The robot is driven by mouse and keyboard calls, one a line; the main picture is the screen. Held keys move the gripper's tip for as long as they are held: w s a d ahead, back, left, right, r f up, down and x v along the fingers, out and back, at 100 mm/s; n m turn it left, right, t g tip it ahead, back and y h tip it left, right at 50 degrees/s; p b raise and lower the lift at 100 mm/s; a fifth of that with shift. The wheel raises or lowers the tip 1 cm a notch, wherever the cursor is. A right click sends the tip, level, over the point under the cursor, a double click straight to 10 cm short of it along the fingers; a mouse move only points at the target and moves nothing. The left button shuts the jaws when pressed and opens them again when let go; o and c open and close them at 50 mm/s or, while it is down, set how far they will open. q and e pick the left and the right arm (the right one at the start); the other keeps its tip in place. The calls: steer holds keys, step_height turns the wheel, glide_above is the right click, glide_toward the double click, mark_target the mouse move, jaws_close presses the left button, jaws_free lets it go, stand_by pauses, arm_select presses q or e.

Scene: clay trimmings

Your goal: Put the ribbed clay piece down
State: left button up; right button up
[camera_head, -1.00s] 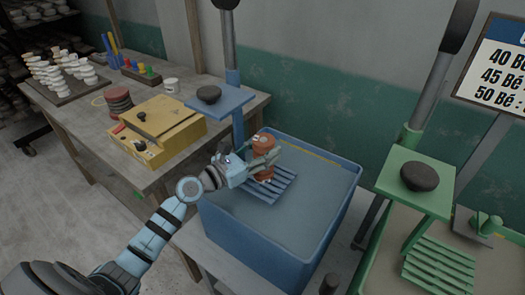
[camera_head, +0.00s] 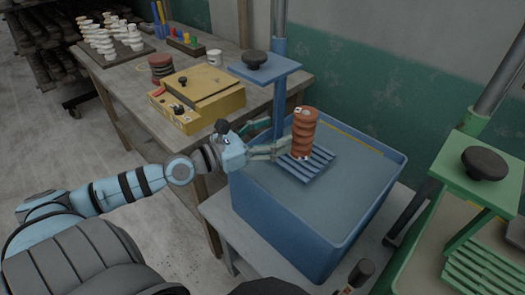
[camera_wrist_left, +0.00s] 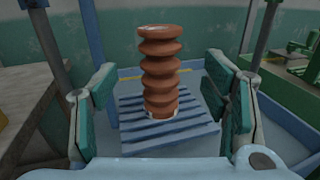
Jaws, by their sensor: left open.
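The ribbed clay piece (camera_head: 304,132) is an orange-brown column standing upright on the blue slatted rack (camera_head: 318,166) in the blue tub (camera_head: 345,235). In the left wrist view the ribbed clay piece (camera_wrist_left: 160,75) stands on the slats (camera_wrist_left: 190,138), between and beyond my fingers. My left gripper (camera_head: 280,139) is open, just left of the piece in the head view. In the left wrist view its two fingers (camera_wrist_left: 163,110) are spread wide with clear gaps to the piece. My right gripper is not in view.
A blue post with a platform and dark knob (camera_head: 257,60) rises behind the rack. A green stand (camera_head: 478,175) is at the right.

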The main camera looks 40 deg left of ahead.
arm_select(q)
steer(key=p+v, duration=0.1)
steer(key=v, duration=0.1)
steer(key=shift+s+f+p, duration=0.25)
steer(key=shift+s+p, duration=0.1)
steer(key=shift+p, duration=0.05)
steer(key=shift+w, duration=0.1)
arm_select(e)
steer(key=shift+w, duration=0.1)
